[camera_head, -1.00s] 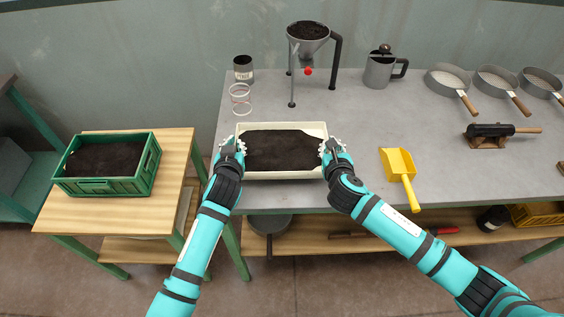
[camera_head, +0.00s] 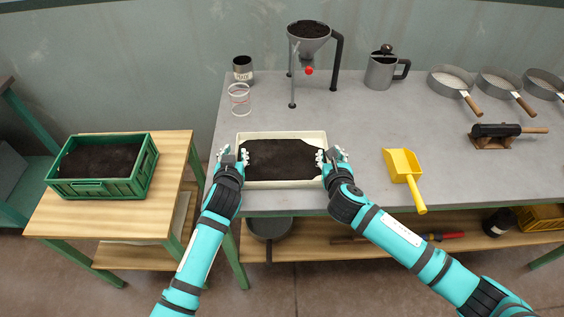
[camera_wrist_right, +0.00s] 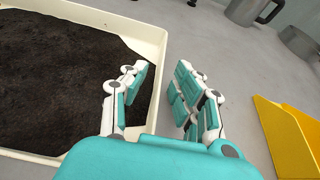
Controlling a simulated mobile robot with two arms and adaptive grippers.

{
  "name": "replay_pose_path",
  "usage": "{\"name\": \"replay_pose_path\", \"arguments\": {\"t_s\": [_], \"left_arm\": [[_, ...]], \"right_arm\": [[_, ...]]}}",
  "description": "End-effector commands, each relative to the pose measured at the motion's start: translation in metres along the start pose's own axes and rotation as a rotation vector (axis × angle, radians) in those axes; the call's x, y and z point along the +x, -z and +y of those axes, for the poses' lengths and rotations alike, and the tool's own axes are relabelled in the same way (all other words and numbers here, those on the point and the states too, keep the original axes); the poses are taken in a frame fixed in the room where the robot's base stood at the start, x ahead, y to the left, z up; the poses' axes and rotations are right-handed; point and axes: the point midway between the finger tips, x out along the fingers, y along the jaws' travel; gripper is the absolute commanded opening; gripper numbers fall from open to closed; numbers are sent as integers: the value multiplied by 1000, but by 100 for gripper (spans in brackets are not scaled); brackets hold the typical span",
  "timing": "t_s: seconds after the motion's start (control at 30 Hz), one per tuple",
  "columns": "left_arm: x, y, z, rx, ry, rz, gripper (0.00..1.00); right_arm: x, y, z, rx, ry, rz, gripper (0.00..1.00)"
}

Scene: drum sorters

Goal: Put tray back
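The tray (camera_head: 285,185) is a cream rectangular tray filled with dark soil (camera_head: 282,158). It sits at the front edge of the grey table, level as far as I can tell. My left gripper (camera_head: 233,156) is open, its fingers on either side of the tray's left wall. My right gripper (camera_head: 331,157) is open at the right wall. In the right wrist view, one finger of the right gripper (camera_wrist_right: 160,92) is over the soil inside the tray and the other is outside, with a gap to the wall (camera_wrist_right: 155,55).
A yellow scoop (camera_head: 402,166) lies right of the tray. A glass jar (camera_head: 239,99), a tin (camera_head: 242,70), a funnel stand (camera_head: 308,38) and a metal jug (camera_head: 381,70) stand behind. A green crate of soil (camera_head: 100,187) is on the wooden table at left.

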Motion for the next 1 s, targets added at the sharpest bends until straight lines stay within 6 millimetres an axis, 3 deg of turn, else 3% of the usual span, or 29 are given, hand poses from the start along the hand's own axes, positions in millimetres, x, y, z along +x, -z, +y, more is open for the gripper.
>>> {"name": "replay_pose_path", "arguments": {"t_s": [0.17,0.6,0.83,1.0], "left_arm": [[-18,-1,1,-1,-2,0,29],[-103,-1,0,-2,-1,-2,29],[-119,-1,0,0,0,-2,29],[-119,0,0,0,0,-1,29]], "right_arm": [[0,0,0,0,0,-1,29],[0,0,0,0,0,-1,29],[-4,0,0,0,-1,-1,29],[-30,0,0,-1,-3,0,29]]}}
